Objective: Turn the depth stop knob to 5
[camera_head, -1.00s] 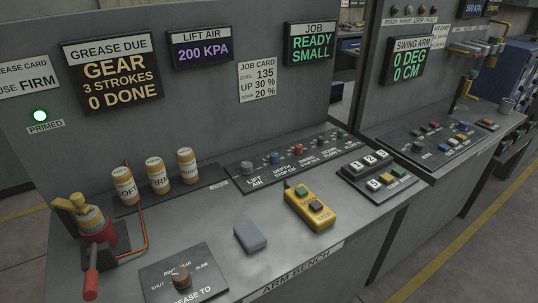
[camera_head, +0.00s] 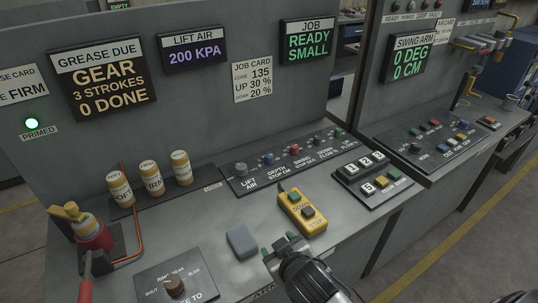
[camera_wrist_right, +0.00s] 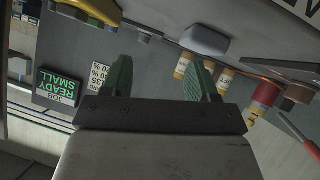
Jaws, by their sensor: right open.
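The depth stop knob (camera_head: 268,158) is the small blue knob on the dark strip panel at the back of the bench, between the grey lift air knob (camera_head: 241,169) and the red swing stop knob (camera_head: 294,149). Its pointer and scale are too small to read. My right gripper (camera_head: 280,245) comes in from the bottom, open and empty, over the bench's front edge, well short of the knob. In the right wrist view its two green-padded fingers (camera_wrist_right: 157,82) stand apart with nothing between them. My left gripper is not in view.
A yellow pendant (camera_head: 303,212) and a grey block (camera_head: 242,242) lie between my right gripper and the knob panel. A button box (camera_head: 372,180) stands to the right. Grease cartridges (camera_head: 152,178) stand at the left. The swing arm display (camera_head: 409,58) reads 0 DEG, 0 CM.

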